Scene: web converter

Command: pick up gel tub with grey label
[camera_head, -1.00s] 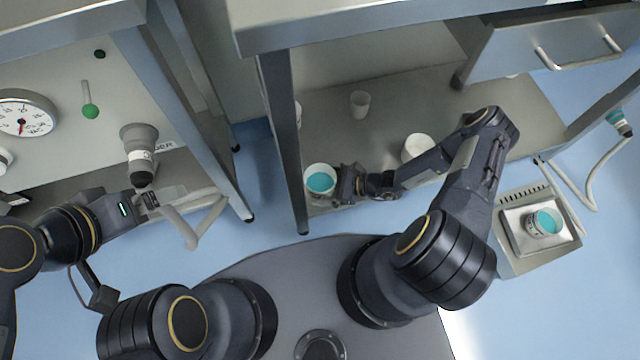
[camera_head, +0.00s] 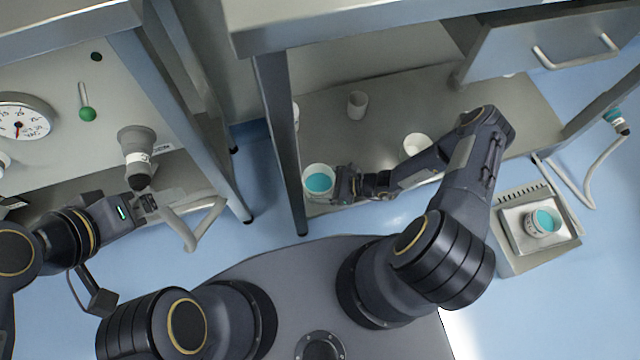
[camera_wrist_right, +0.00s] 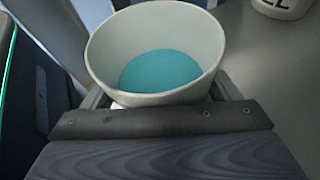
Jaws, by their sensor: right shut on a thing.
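A white tub with teal gel (camera_head: 319,183) stands on the lower shelf near its front left corner. It fills the middle of the right wrist view (camera_wrist_right: 157,55). My right gripper (camera_head: 341,185) is at its right side, shut on it. The tub's label is hidden, so I cannot tell its colour. Another teal gel tub (camera_head: 543,222) sits on a small scale at the right. My left gripper (camera_head: 147,203) is at the left, by a bench and a grey hose; its fingers are too unclear to read.
A table leg (camera_head: 280,140) stands just left of the held tub. An open drawer (camera_head: 545,45) hangs above right.

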